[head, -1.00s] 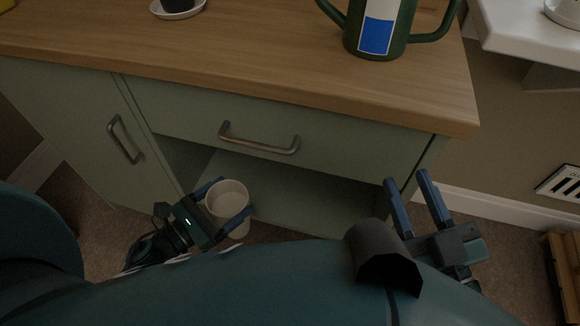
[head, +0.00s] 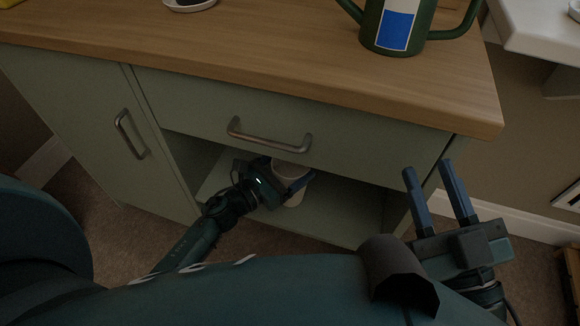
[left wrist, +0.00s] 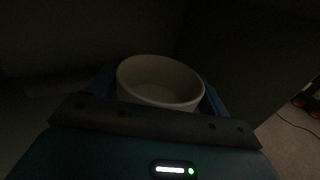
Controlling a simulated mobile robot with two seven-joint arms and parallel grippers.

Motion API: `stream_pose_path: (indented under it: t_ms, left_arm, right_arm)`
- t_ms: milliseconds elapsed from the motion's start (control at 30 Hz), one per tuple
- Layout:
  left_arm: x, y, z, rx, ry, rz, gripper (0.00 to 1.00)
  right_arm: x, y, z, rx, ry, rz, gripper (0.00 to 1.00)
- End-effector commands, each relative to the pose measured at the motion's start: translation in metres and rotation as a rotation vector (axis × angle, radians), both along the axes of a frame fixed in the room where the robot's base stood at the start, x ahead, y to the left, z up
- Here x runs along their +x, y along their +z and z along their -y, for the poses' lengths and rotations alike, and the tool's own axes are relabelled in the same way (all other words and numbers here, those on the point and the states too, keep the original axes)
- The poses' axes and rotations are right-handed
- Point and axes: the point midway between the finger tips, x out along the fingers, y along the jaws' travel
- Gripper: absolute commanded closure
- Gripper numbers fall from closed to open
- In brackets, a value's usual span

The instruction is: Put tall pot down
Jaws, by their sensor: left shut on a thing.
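The tall pot (head: 291,175) is a pale, round, open-topped vessel. My left gripper (head: 288,184) is shut on it and holds it upright at the open shelf space under the drawer. In the left wrist view the pot (left wrist: 160,82) sits between the fingers, its rim and empty inside showing. Its base is partly hidden, and I cannot tell whether it touches the shelf. My right gripper (head: 440,194) is open and empty in front of the cabinet's right side.
The green cabinet has a drawer (head: 215,120) above the open shelf (head: 340,206) and a closed door (head: 90,120) at left. A green two-handled vessel (head: 385,45) stands on the wooden top (head: 260,60). A white surface (head: 540,30) is at the upper right.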

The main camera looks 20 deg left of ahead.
Motion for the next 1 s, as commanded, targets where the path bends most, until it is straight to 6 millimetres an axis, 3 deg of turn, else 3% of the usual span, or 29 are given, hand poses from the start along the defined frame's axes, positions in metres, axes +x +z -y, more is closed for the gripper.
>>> stream_pose_path:
  t_ms: [400, 433, 667, 1000]
  left_arm:
    - [0.0, -0.003, 0.0, -0.001, 0.0, 0.005, 0.64]
    - [0.0, -0.002, 0.0, 0.0, 0.0, 0.004, 0.19]
    - [0.0, -0.002, 0.0, 0.0, 0.0, 0.004, 0.0]
    - [0.0, 0.004, 0.0, 0.0, 0.0, 0.004, 0.0]
  right_arm:
    - [0.001, 0.0, 0.001, -0.002, -0.002, 0.024, 0.66]
    - [0.001, 0.002, 0.001, -0.001, -0.002, 0.03, 0.66]
    - [0.002, 0.004, 0.001, -0.002, -0.003, 0.033, 0.66]
    - [0.002, 0.008, 0.001, -0.003, -0.002, 0.022, 0.66]
